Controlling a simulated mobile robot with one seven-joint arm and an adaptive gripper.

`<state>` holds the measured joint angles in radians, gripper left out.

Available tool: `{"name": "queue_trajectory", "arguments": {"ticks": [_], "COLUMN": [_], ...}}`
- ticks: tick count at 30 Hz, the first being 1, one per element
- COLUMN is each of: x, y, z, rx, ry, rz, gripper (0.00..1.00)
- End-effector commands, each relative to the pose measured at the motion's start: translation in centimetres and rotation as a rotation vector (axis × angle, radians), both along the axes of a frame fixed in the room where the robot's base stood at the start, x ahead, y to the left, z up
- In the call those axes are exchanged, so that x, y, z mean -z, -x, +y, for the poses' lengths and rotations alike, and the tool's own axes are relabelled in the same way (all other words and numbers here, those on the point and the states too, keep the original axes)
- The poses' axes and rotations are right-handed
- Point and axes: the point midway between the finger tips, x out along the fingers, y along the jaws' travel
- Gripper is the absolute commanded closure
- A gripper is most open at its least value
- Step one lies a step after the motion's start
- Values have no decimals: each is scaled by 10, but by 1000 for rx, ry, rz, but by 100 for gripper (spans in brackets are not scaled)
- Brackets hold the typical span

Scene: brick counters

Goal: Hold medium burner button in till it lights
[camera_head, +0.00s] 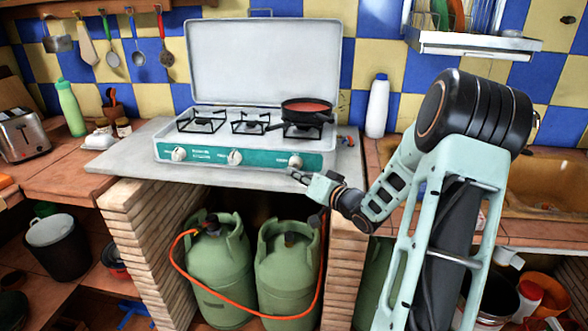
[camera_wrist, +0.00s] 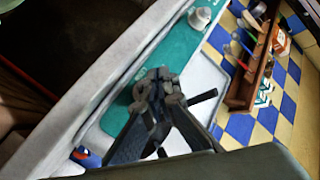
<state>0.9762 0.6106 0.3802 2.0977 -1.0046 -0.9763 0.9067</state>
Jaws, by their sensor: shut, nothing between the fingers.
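A white gas stove (camera_head: 255,143) with a teal front panel (camera_head: 265,159) stands on the grey counter. It has a left knob (camera_head: 179,154), a middle knob (camera_head: 235,157) and a right knob (camera_head: 295,161). My gripper (camera_head: 292,174) is shut and empty, just in front of and below the right knob. In the wrist view my fingertips (camera_wrist: 156,76) are together over the teal panel (camera_wrist: 170,52), and a white knob (camera_wrist: 200,18) shows beyond them. I cannot tell whether the fingers touch the right knob. No flame or light is visible, and the knob labels are too small to read.
A black pan (camera_head: 306,107) with red contents sits on the right burner. The raised stove lid (camera_head: 262,60) stands behind. Green gas bottles (camera_head: 219,265) with an orange hose sit under the counter between brick pillars. A white bottle (camera_head: 377,105) stands right of the stove.

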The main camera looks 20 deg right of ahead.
Motion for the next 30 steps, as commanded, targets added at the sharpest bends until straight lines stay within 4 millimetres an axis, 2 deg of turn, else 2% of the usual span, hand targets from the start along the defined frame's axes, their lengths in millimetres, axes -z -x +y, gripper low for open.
{"name": "queue_trajectory", "arguments": {"ticks": [30], "x": [0], "y": [-6], "z": [-5], "rx": [1], "ry": [0], "rz": [-1], "gripper": [100]}}
